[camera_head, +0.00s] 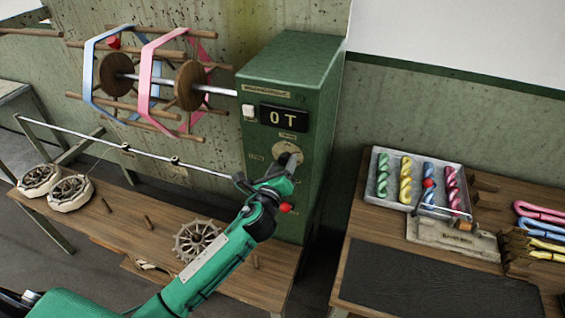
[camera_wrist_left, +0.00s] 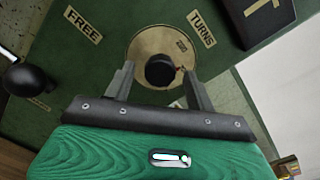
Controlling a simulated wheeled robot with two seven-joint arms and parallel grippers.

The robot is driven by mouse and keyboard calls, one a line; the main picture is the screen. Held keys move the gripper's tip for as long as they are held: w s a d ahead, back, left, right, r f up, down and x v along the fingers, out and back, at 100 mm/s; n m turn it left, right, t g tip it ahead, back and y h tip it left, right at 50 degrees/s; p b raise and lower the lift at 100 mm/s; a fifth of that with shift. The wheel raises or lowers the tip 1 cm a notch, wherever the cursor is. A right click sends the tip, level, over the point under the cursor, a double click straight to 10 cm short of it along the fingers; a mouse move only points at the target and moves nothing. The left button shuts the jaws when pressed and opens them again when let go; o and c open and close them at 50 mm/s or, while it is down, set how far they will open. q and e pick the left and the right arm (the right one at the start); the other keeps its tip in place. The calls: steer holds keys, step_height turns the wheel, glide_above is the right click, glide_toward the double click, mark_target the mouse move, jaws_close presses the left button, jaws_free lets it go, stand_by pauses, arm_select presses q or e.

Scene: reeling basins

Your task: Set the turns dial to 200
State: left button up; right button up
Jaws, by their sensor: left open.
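The turns dial is a black knob (camera_wrist_left: 160,71) on a round cream plate (camera_wrist_left: 141,42) on the green machine box (camera_head: 302,66). In the left wrist view the word TURNS is beside the plate on one side and FREE on the other. My left gripper (camera_wrist_left: 157,80) is open, with one finger on each side of the knob; I cannot tell whether they touch it. In the head view my left gripper (camera_head: 291,165) is at the plate (camera_head: 287,150) and hides the knob. The display (camera_head: 284,117) above reads "0 T". My right gripper is not in view.
A reel with pink and blue skeins (camera_head: 146,75) extends left from the box on a shaft. A black ball-ended lever (camera_wrist_left: 25,79) is left of the plate. A white tray of colored skeins (camera_head: 405,164) stands on the right table. The dark mat (camera_head: 430,283) is bare.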

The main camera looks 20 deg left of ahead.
arm_select(q)
steer(key=shift+w, duration=0.25)
steer(key=c, duration=1)
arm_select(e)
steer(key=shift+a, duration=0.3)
